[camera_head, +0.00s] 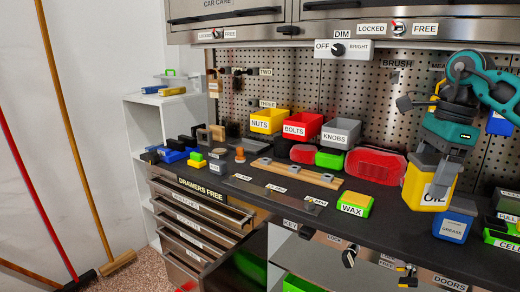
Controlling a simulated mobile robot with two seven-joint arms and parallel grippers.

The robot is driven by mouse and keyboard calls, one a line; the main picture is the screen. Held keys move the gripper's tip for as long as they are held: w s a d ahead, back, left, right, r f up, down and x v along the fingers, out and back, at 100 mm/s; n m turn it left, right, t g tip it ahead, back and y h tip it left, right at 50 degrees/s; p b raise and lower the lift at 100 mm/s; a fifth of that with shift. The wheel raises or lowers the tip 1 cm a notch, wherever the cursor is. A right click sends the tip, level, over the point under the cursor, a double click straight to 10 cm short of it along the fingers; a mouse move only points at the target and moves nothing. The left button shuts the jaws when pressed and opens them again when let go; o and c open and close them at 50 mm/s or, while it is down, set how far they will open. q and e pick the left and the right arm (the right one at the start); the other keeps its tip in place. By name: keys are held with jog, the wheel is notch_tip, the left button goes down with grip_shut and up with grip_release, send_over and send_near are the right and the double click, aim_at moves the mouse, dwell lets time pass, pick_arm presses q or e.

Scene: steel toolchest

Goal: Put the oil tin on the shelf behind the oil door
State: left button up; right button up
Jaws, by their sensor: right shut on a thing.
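The oil tin (414,190) is yellow with a grey top and a white OIL label, at the right of the dark worktop. My right gripper (449,168) comes down from above and is shut on the oil tin, hiding part of its upper right side. The tin looks roughly upright; I cannot tell whether its base touches the worktop. No door labelled OIL is readable in this view. A DOORS label shows on the lower front edge at the bottom right. My left gripper is not in view.
A blue grease tin (452,230) stands close to the right of the oil tin. A green and yellow wax tin (355,204) and a red case (375,165) stand to its left. Drawers (200,215) stand partly out at the left. Knobs stick out from the lower front edge.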

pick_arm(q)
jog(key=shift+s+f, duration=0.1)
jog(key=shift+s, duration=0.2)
pick_arm(e)
jog(key=s+a+f+n+g+h, duration=0.1)
jog(key=s+a+f+n, duration=0.3)
jog(key=a+f+n, duration=0.4)
jog(key=s+a+f+n+g, duration=0.1)
jog(key=s+a+f+n, duration=0.3)
jog(key=a+f+n, duration=0.5)
jog(key=n, duration=0.3)
jog(key=shift+s+f+h, duration=0.35)
jog(key=shift+f+h, duration=0.05)
